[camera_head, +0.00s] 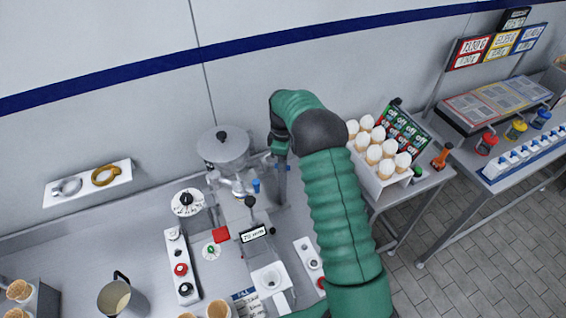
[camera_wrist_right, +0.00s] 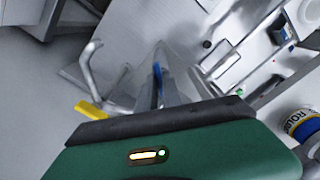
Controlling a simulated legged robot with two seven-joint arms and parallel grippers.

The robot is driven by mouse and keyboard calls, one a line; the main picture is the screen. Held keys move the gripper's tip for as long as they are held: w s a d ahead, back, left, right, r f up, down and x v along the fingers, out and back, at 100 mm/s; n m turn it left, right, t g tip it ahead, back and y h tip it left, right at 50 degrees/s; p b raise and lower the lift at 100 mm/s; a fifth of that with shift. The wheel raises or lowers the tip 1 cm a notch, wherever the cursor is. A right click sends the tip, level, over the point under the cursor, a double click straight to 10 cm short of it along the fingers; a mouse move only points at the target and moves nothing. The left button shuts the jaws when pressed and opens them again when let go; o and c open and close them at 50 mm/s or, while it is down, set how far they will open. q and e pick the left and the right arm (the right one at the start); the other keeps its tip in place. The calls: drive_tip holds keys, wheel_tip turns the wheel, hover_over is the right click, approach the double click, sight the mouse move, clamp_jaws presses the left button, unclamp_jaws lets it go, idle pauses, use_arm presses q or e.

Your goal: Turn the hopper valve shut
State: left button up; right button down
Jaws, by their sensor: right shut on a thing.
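The hopper (camera_head: 222,152) is a grey lidded pot with a black knob, standing by the back wall left of my right arm. A small blue part (camera_head: 256,186) shows just below and right of it. My right gripper (camera_head: 282,185) points down to the right of the hopper. In the right wrist view its fingers (camera_wrist_right: 160,85) are closed around a narrow blue piece (camera_wrist_right: 157,72), which looks like the valve handle. Its link to the hopper and its turn angle are unclear. My left gripper is not in view.
A control strip (camera_head: 177,265) with knobs, a round dial (camera_head: 187,202) and a metal jug (camera_head: 122,297) stand on the left counter. A white rack of eggs or cones (camera_head: 385,178) stands right of my arm. A yellow-ended bent rod (camera_wrist_right: 92,110) is near the fingers.

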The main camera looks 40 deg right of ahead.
drive_tip(key=m, duration=0.5)
drive_tip(key=shift+w+r+m, duration=0.1)
drive_tip(key=shift+w+m, duration=0.1)
drive_tip(key=shift+m, duration=0.1)
drive_tip(key=m, duration=0.4)
drive_tip(key=shift+r+m, duration=0.1)
drive_tip(key=shift+m, duration=0.6)
drive_tip(key=c, duration=1.5)
unclamp_jaws()
drive_tip(key=shift+w, duration=0.1)
drive_tip(key=shift+c, duration=0.2)
drive_tip(key=shift+d+f, duration=0.1)
drive_tip(key=shift+f, duration=0.1)
drive_tip(key=shift+r, duration=0.1)
drive_tip(key=shift+r, duration=0.4)
wheel_tip(320, 180, up, 16)
drive_tip(key=shift+f+b, duration=0.15)
drive_tip(key=shift+b, duration=1)
